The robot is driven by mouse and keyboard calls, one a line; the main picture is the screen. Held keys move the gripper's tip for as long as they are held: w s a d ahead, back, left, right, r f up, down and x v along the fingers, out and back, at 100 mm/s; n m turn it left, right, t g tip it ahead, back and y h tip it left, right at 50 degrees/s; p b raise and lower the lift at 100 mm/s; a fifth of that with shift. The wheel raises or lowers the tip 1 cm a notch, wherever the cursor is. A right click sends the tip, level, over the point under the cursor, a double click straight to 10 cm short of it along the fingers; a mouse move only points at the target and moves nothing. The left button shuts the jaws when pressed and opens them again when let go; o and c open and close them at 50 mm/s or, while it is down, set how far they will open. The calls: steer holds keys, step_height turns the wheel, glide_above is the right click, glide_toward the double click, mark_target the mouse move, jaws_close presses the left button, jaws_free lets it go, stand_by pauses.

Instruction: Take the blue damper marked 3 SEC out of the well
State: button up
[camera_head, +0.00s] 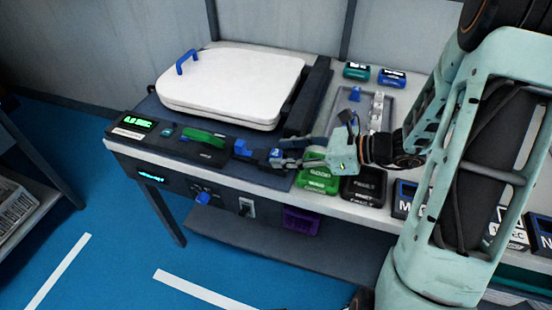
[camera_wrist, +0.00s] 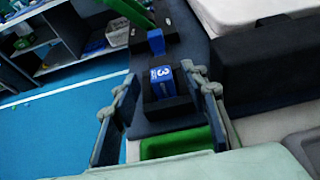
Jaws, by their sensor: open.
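The blue damper (camera_wrist: 161,74) has a white 3 on its top and sits in a dark well (camera_wrist: 168,108) in the wrist view. My gripper (camera_wrist: 159,82) is open, with one finger on each side of the damper. I cannot tell whether either finger touches it. In the head view my gripper (camera_head: 268,158) is low over the bench's front strip, and its fingers partly hide the damper and well.
Another blue block (camera_wrist: 155,40) stands just beyond the damper. A green display (camera_head: 138,121) is at the left.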

steer(key=shift+x, duration=0.75)
steer(key=shift+c, duration=0.7)
jaws_close()
steer(key=shift+r, duration=0.15)
